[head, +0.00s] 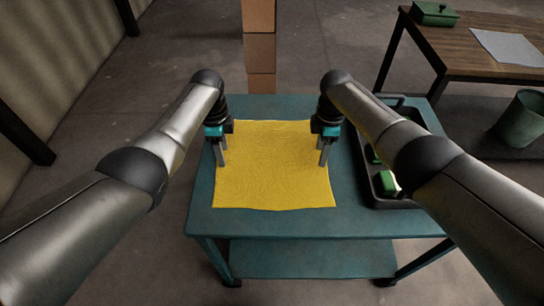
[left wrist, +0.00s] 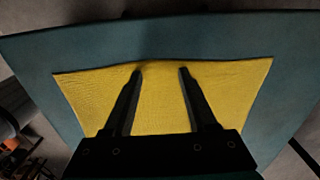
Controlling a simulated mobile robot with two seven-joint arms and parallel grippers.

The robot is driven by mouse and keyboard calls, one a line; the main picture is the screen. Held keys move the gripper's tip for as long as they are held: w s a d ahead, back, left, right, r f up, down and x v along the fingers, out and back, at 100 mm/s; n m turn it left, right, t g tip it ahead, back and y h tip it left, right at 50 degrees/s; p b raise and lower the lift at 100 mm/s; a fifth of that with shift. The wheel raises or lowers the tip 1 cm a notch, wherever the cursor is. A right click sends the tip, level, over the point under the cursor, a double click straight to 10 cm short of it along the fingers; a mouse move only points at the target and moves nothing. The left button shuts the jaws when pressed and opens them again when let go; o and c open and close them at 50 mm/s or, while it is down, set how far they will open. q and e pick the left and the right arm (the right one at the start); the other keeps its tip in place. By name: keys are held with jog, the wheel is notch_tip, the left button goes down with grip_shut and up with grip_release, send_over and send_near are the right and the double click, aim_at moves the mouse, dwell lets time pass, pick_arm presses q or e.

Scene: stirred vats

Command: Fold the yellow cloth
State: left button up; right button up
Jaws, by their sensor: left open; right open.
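The yellow cloth (head: 272,175) lies spread out and unfolded on the teal cart top. It also fills the middle of the left wrist view (left wrist: 160,95). My left gripper (head: 221,162) is over the left edge of the cloth, open and with nothing between its fingers. In the left wrist view its two fingers (left wrist: 160,72) stand apart near one edge of the cloth, where a slight bulge shows. My right gripper (head: 324,162) is over the right edge of the cloth, open. I cannot tell whether the fingertips touch the cloth.
A black tray (head: 366,186) with green items (head: 386,182) stands on the teal cart (head: 290,222), right of the cloth. Cardboard boxes (head: 260,50) are stacked behind the cart. A wooden table (head: 470,42) with a green box (head: 434,13) and a green bin (head: 520,119) are at the right.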

pick_arm(q)
jog(key=shift+f, duration=0.1)
pick_arm(e)
jog(key=shift+f, duration=0.1)
pick_arm(q)
jog(key=shift+c, duration=0.2)
pick_arm(e)
jog(key=shift+c, duration=0.2)
pick_arm(q)
grip_shut()
pick_arm(e)
grip_shut()
dwell(0.4)
